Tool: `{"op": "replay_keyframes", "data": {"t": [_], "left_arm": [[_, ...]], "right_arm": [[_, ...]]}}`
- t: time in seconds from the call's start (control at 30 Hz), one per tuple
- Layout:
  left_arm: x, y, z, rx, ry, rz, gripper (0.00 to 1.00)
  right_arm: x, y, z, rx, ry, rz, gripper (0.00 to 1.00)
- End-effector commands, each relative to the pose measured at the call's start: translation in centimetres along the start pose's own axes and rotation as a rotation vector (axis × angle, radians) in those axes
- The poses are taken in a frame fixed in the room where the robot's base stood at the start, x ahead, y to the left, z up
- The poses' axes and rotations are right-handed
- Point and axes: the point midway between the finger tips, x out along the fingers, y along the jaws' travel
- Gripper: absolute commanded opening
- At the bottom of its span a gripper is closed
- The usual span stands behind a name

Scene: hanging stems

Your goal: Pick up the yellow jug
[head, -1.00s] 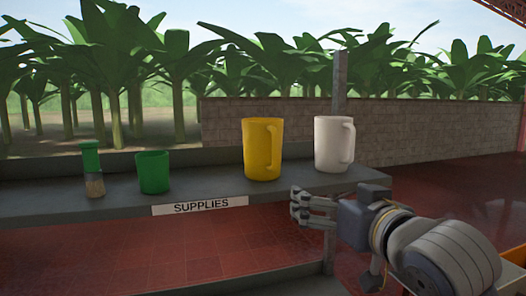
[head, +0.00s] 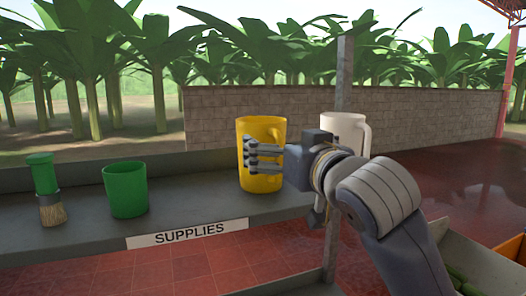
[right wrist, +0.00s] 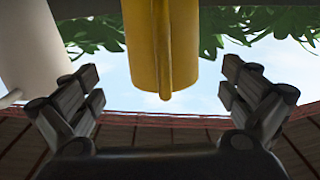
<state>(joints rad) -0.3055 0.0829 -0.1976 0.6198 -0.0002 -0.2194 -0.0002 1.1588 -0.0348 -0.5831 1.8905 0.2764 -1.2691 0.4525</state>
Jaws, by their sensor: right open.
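The yellow jug (head: 262,129) stands upright on the grey shelf (head: 190,208). My right gripper (head: 252,160) is level with the jug's body and covers part of it and its handle in the head view. In the right wrist view the gripper (right wrist: 162,75) is open, with one finger on each side of the yellow jug (right wrist: 140,40). The jug's handle (right wrist: 165,60) points toward the palm, and a gap shows between jug and fingers. I cannot tell how deep the jug is between the fingers. My left gripper is not in view.
A white jug (head: 342,123) stands right of the yellow one, partly hidden behind my right arm; it is close beside the gripper in the right wrist view (right wrist: 30,45). A green cup (head: 125,190) and a green-handled brush (head: 46,190) stand left. A "SUPPLIES" label (head: 190,235) is on the shelf edge.

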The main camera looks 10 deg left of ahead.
Motion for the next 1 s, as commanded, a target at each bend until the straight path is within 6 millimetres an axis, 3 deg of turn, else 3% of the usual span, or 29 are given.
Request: {"op": "replay_keyframes", "data": {"t": [0.17,0.5,0.83,1.0], "left_arm": [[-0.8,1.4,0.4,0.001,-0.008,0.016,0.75],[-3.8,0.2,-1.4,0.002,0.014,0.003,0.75],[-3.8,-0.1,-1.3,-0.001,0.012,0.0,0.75],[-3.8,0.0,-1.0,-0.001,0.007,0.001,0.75]], "right_arm": [[1.2,-0.1,-0.1,0.001,-0.004,0.0,1.0],[5.4,-0.4,-0.2,0.0,-0.003,0.002,1.0],[6.0,-0.5,0.1,0.0,-0.001,0.001,1.0],[6.0,-0.5,0.1,0.0,-0.001,0.001,0.61]]}}
